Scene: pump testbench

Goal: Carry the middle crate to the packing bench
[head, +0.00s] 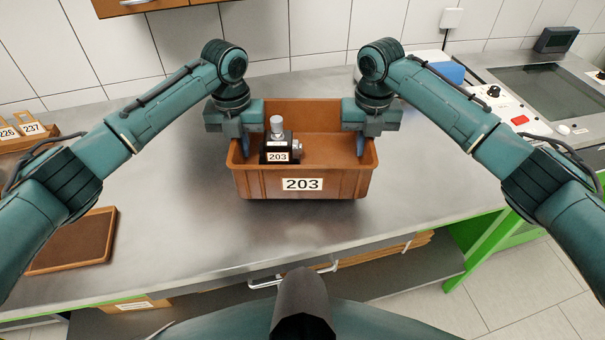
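A brown crate (258,184) labelled 203 is on the steel worktop in the middle of the head view. It is upright, and a dark pump with a silver top (278,148), also tagged 203, stands in its left part. My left gripper (240,145) is at the crate's left wall, with one finger visible inside the rim. My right gripper (365,145) is at the right wall in the same way, one finger inside. The outer fingers are mostly hidden, so I cannot tell whether either gripper is clamped. I cannot tell whether the crate's base touches the worktop.
A flat brown tray (75,243) lies at the left of the steel worktop (180,225). A holder with tags 226 and 227 (25,133) is at the left edge. A control panel (515,112) and a dark sunken basin (550,92) are at the right. The worktop in front of the crate is clear.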

